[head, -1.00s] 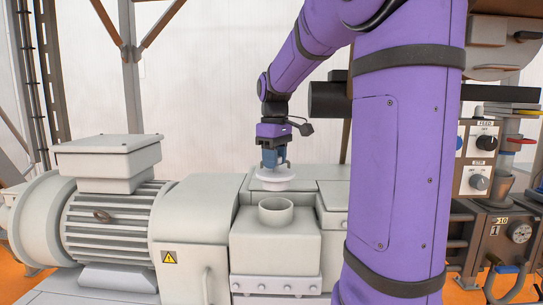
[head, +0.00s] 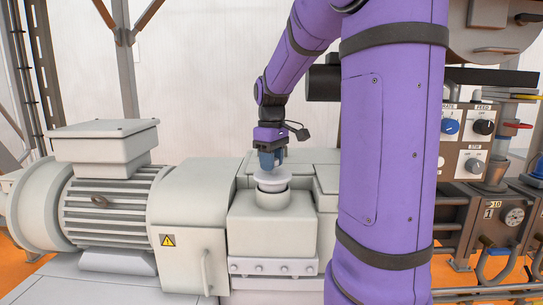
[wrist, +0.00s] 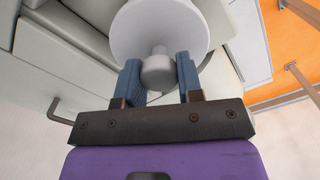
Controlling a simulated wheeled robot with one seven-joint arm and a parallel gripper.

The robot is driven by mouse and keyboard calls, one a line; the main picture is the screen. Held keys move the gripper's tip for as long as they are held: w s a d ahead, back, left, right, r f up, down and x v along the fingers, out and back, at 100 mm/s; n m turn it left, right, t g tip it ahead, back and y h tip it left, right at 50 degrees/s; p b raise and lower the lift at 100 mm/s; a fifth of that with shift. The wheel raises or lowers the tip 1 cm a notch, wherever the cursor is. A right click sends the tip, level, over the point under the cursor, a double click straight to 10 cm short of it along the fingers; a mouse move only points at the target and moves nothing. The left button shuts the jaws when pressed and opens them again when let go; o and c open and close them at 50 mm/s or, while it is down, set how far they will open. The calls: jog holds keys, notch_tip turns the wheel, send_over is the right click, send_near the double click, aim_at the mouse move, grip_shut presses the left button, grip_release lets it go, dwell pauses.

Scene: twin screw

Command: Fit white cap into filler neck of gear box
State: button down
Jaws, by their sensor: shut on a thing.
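The white cap (head: 272,181) is a round disc with a small knob on top. My gripper (head: 272,164) is above it and shut on the knob. In the wrist view the two blue fingers of my gripper (wrist: 159,80) stand on either side of the knob, and the cap's disc (wrist: 160,30) spreads beyond them. In the head view the cap is right over the filler neck (head: 272,199) of the gear box (head: 272,232), looking about level. The cap hides the neck's opening. I cannot tell whether the cap touches the rim.
A finned motor (head: 110,205) stands left of the gear box, with a pale housing (head: 185,235) between them. A control panel (head: 468,140) with knobs is at the right. My purple arm covers the area just right of the gear box.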

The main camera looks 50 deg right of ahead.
jog(key=shift+f, duration=1.05)
jog(key=c, duration=0.7)
grip_release()
notch_tip(320, 180, up, 11)
jog(key=shift+f, duration=0.15)
